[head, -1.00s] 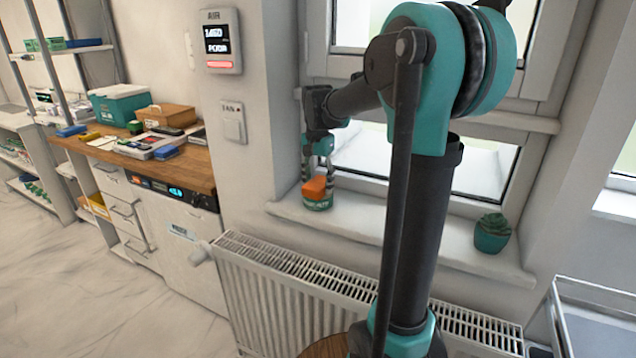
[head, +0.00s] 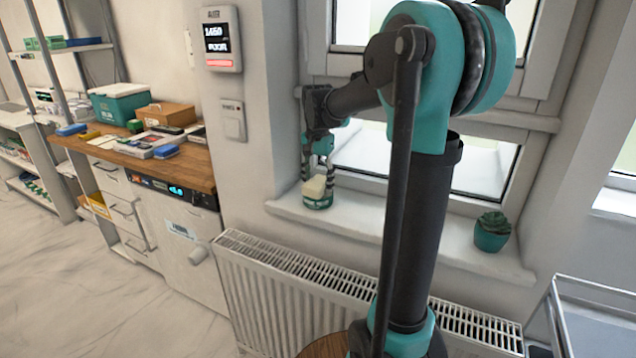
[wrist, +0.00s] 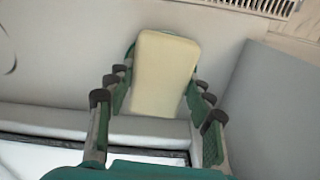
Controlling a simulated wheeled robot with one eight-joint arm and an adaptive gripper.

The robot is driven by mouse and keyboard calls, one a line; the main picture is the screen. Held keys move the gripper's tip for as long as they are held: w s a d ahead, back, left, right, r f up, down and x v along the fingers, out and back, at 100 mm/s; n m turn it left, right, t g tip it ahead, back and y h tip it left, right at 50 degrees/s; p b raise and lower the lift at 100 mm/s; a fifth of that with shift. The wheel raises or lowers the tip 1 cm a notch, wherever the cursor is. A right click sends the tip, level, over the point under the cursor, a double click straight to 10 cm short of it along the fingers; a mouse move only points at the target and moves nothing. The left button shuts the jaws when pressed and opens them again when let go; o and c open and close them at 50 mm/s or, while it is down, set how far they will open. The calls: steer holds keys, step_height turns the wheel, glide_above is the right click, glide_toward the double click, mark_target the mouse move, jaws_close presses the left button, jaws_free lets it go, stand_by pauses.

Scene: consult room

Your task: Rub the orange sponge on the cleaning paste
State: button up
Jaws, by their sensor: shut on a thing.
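The sponge (head: 315,187) is now a pale cream block, with no orange showing. My gripper (head: 317,178) is shut on it, pointing down above the window sill. Directly below is the round green tin of cleaning paste (head: 318,202), standing on the sill. The sponge appears to touch or sit just inside the tin's top; the exact contact is hidden. In the wrist view the sponge (wrist: 165,75) lies between my fingers, and a sliver of green rim shows behind it. The paste itself is hidden.
The white sill (head: 400,235) is clear between the tin and a small potted succulent (head: 492,232). A radiator (head: 290,285) stands below. A wooden counter (head: 185,174) with boxes is at the left, and a metal cart (head: 590,320) at the lower right.

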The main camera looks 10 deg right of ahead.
mark_target(318, 181)
steer(key=shift+r, duration=3.45)
steer(key=shift+f, duration=3.5)
steer(key=shift+r, duration=0.15)
